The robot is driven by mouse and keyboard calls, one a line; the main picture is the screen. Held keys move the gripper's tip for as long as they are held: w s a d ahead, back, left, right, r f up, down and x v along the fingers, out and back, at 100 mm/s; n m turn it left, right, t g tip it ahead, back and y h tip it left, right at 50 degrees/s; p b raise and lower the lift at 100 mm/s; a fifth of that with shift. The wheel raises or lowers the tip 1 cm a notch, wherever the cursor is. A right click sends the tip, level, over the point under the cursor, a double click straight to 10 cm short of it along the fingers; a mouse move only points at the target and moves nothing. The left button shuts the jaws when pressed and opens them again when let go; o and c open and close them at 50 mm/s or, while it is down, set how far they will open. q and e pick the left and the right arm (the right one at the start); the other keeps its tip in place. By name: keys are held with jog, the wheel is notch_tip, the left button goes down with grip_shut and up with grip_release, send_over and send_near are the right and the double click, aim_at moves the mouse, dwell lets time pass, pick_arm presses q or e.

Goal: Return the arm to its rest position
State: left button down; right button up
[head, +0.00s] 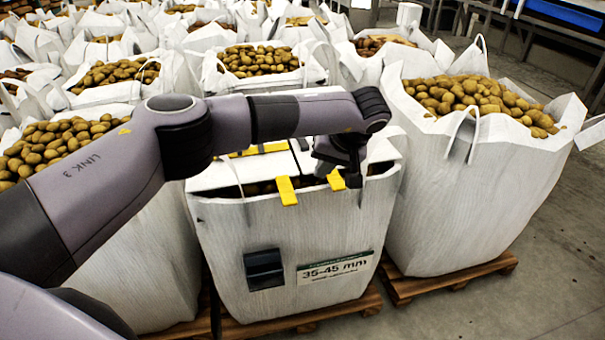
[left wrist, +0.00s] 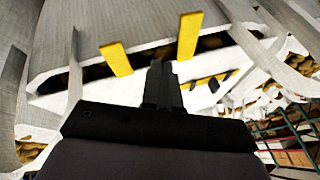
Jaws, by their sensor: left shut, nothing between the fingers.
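My left arm (head: 290,115) reaches from the left across the top of a white bulk bag (head: 225,255) labelled 35-45 mm. My left gripper (head: 352,176) points down near the bag's right front rim, beside a yellow tab (head: 336,180). In the left wrist view its black fingers (left wrist: 162,85) are together with nothing between them. A second yellow tab (head: 287,190) sits on the front rim. The yellow tabs (left wrist: 116,58) also show in the left wrist view. Whether the fingers touch the bag cannot be told. My right gripper is not in view.
A tall bag full of potatoes (head: 480,190) stands close on the right, and another potato bag (head: 150,250) on the left. More bags fill the rows behind. The bags in front stand on wooden pallets (head: 450,278). Bare concrete floor (head: 555,245) lies at right.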

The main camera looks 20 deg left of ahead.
pick_arm(q)
jog(key=shift+w+d+r, duration=0.1)
jog(key=shift+d+r, duration=0.15)
jog(key=shift+d, duration=0.35)
jog(key=shift+w+d+r, duration=0.15)
jog(key=shift+d+r, duration=0.15)
jog(key=shift+d, duration=0.35)
jog(key=shift+w+d+r, duration=0.1)
jog(key=shift+d+r, duration=0.15)
jog(key=shift+d, duration=0.35)
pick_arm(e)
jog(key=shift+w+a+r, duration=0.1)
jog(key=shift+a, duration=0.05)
